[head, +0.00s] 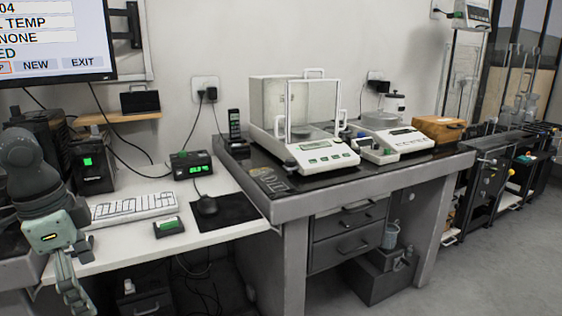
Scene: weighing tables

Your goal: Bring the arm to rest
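My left arm hangs at the left edge of the head view, in front of the white desk. Its gripper (76,292) points downward beside the desk's front edge. The fingers are seen nearly edge-on and run towards the bottom of the picture, so whether they are apart or together is unclear. I see nothing held in them. My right arm and gripper are not in view.
Floor at lower right is clear.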

